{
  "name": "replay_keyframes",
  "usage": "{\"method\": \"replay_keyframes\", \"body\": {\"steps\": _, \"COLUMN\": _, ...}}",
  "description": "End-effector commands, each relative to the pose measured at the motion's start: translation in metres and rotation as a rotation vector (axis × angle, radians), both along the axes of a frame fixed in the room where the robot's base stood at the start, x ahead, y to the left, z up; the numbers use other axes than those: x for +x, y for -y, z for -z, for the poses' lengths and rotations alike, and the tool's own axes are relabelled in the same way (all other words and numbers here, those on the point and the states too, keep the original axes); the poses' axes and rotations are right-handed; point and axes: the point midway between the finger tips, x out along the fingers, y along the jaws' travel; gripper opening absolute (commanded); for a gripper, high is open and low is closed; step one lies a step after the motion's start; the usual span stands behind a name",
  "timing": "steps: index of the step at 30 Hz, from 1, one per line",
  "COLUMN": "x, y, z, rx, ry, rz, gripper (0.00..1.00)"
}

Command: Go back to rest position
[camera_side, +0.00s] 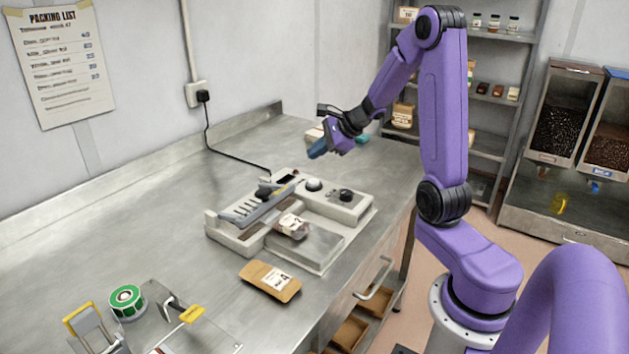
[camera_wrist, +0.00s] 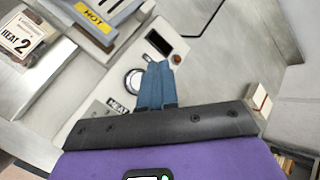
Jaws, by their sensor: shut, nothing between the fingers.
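My gripper (camera_side: 318,149) is raised above the far end of the steel worktable, behind and above the heat sealer (camera_side: 340,211). Its blue fingers are together and empty; they also show shut in the wrist view (camera_wrist: 157,72). My purple arm is bent, with the forearm reaching left over the table. In the wrist view, the sealer's panel with a dark display (camera_wrist: 159,42) and a round knob (camera_wrist: 134,80) lies below the fingers.
A labelled pouch (camera_side: 292,226) lies on the sealer's bed, and a brown pouch (camera_side: 270,281) lies in front. A green tape roll (camera_side: 127,301) stands front left. Shelves (camera_side: 490,145) and bean dispensers (camera_side: 565,130) stand beyond the table.

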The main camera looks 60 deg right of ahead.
Motion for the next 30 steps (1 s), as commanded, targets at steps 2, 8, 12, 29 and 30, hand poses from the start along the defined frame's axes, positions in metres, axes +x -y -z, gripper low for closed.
{"method": "replay_keyframes", "body": {"steps": 2, "x": 0.000, "y": -0.001, "z": 0.000, "rx": -0.001, "ry": 0.000, "rz": -0.005, "gripper": 0.00}}
{"method": "replay_keyframes", "body": {"steps": 8, "x": 0.001, "y": -0.041, "z": -0.003, "rx": -0.045, "ry": -0.004, "rz": -0.182, "gripper": 0.00}}
{"method": "replay_keyframes", "body": {"steps": 12, "x": -0.008, "y": -0.100, "z": -0.006, "rx": -0.117, "ry": -0.008, "rz": -0.457, "gripper": 0.00}}
{"method": "replay_keyframes", "body": {"steps": 29, "x": -0.138, "y": -0.261, "z": -0.006, "rx": -0.462, "ry": 0.042, "rz": -1.590, "gripper": 0.00}}
{"method": "replay_keyframes", "body": {"steps": 30, "x": -0.150, "y": -0.266, "z": -0.005, "rx": -0.493, "ry": 0.050, "rz": -1.669, "gripper": 0.00}}
